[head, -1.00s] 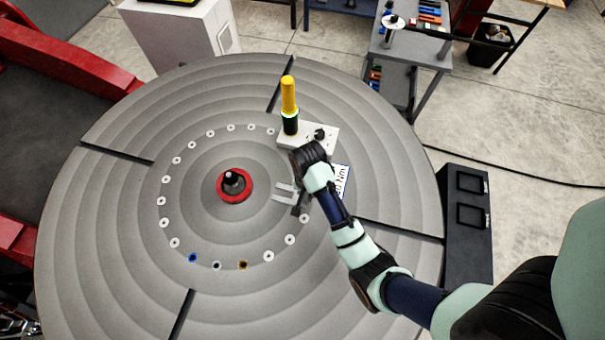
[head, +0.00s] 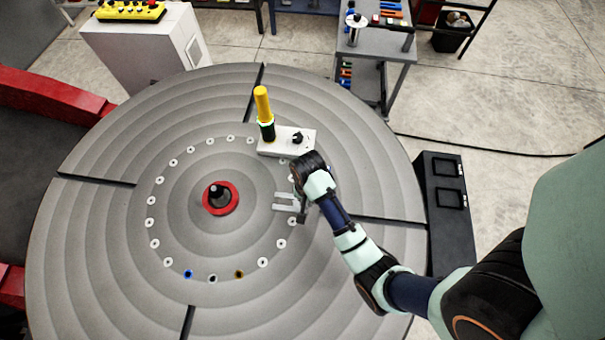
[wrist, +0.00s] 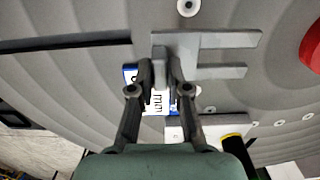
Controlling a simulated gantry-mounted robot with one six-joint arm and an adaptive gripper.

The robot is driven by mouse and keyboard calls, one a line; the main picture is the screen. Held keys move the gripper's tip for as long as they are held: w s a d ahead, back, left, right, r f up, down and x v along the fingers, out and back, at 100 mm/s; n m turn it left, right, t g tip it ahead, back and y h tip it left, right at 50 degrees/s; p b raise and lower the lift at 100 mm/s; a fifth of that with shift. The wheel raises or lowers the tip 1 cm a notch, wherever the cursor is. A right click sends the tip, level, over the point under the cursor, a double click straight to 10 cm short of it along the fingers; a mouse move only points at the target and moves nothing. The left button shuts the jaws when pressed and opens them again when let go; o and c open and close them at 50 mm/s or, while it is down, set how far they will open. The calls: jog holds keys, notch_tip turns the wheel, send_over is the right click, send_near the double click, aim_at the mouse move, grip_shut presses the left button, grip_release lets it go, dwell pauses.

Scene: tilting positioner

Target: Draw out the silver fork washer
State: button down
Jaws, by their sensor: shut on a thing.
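The silver fork washer (head: 284,207) is a flat U-shaped plate over the right part of the grey round table (head: 110,225). Its two prongs point left, toward the red-ringed hub (head: 234,207), and stand apart from it. In the wrist view the fork washer (wrist: 215,40) shows both prongs and the slot between them. My gripper (wrist: 160,72) is shut on its tab at the closed end. In the head view my gripper (head: 301,212) is partly hidden by my wrist. I cannot tell how high the washer is above the table.
A white block (head: 275,148) with a yellow-and-black handle (head: 263,105) and a black knob stands just behind my gripper. A ring of small round holes, several with pale rims, surrounds the hub. A printed label (wrist: 155,105) lies under my fingers. The table's left side is clear.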

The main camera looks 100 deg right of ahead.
jog(key=shift+s+a+r+p, duration=0.15)
jog(key=shift+s+p, duration=0.15)
jog(key=shift+p, duration=0.25)
dwell(0.4)
notch_tip(320, 180, up, 7)
jog(key=p, duration=0.8)
